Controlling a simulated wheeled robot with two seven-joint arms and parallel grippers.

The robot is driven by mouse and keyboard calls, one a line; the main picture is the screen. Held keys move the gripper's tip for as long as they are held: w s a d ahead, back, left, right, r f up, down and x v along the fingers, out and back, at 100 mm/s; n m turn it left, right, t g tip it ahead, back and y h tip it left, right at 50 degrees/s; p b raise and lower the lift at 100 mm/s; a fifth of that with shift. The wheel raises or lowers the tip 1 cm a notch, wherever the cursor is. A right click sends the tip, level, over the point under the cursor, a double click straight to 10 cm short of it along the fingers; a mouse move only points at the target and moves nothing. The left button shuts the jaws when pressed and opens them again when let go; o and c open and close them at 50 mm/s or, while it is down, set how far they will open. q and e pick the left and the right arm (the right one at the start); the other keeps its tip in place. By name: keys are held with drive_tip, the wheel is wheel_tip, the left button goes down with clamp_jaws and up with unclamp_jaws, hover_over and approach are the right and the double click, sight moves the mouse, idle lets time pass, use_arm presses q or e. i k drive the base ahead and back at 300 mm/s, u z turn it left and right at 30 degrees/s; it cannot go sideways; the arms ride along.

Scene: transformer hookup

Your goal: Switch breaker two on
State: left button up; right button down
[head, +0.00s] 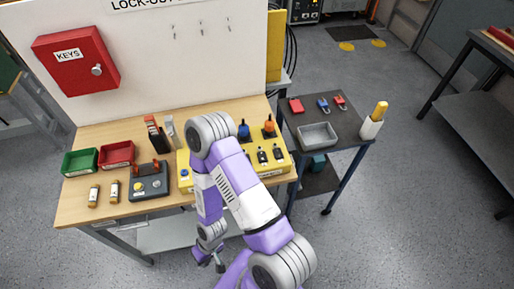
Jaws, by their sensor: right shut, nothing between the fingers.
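A yellow panel (286,165) lies on the right part of the wooden table. Several small black switches show on it, among them a middle one (263,155) and a right one (277,153). A blue plug-like part (243,131) and an orange one (269,128) stand behind them. I cannot read which switch is breaker two or its position. My right arm hides part of the panel's left half. My right gripper (219,264) is shut and empty, hanging low in front of the table's front edge, well away from the switches. My left gripper is out of view.
A grey control box (148,188), two fuse-like cylinders, a green tray (80,162) and a red tray (117,154) occupy the table's left. A red key box (76,62) is on the white board. A side cart (341,130) holds padlocks and a grey tray (318,136).

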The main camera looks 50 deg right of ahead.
sight(262, 157)
drive_tip(key=k, duration=0.3)
drive_tip(key=z, duration=0.9)
